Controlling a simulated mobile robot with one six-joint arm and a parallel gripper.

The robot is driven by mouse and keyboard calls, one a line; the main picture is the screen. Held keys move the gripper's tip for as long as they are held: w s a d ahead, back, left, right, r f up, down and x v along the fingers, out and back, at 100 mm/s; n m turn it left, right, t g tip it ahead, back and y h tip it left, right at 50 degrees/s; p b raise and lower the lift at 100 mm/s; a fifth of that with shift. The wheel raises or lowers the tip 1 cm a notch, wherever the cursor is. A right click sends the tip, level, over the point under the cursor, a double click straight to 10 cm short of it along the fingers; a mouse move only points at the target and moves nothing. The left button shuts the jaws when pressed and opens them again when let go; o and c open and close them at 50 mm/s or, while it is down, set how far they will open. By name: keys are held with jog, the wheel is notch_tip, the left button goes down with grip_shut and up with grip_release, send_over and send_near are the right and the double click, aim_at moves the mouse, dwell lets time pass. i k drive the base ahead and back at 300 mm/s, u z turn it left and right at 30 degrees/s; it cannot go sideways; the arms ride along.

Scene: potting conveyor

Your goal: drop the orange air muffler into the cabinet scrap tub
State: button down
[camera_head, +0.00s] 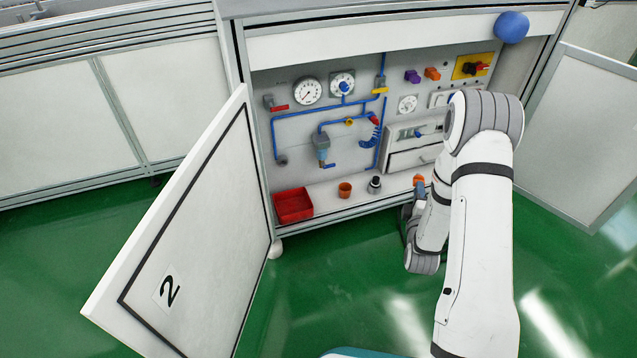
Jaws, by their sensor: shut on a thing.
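The red open tub (293,206), which I take as the scrap tub, sits on the cabinet floor at the left, just inside the open door. My gripper (420,187) is low at the right front of the cabinet, partly hidden by my own arm. It is shut on a small orange piece, the orange air muffler (419,179), of which only a little shows. The gripper is well to the right of the tub. The height of the muffler above the shelf cannot be told from this view.
The open cabinet door (190,235) juts out at left. Gauges, blue pipes (300,119) and a grey drawer box (410,145) fill the back panel.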

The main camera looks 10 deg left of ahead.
aim_at(285, 208)
jog(key=u, duration=0.05)
jog(key=i, duration=0.25)
jog(key=u, duration=1)
jog(key=i, duration=0.5)
jog(key=z, duration=0.05)
